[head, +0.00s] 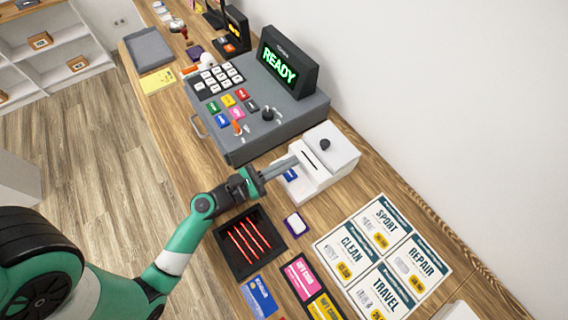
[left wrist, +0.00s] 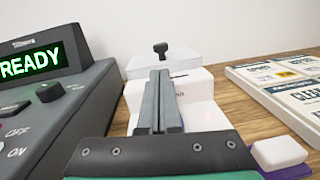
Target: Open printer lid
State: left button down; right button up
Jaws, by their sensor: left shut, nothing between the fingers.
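The white printer (head: 318,165) stands on the wooden counter to the right of the grey cash register. Its lid (head: 335,145) carries a black knob (head: 324,144) and looks closed. My left gripper (head: 296,160) is shut and empty, its fingers reaching over the front part of the printer, short of the knob. In the left wrist view the shut fingers (left wrist: 160,75) point at the printer lid (left wrist: 140,66), with the black knob (left wrist: 160,48) beyond the tips. I cannot tell whether the fingers touch the printer. My right gripper is not in view.
The cash register (head: 255,120) with its READY screen (head: 280,63) stands close left of the printer. A black tray (head: 222,258) with red sticks, a white block on a purple pad (head: 295,224), cards (head: 300,277) and sign boards (head: 383,257) lie nearer. A white wall is behind.

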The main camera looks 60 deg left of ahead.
aim_at(308, 158)
pick_arm(q)
jog(key=w, duration=0.6)
jog(key=shift+w+d+r, duration=0.15)
jog(key=shift+w+r, duration=0.05)
jog(key=shift+w, duration=0.05)
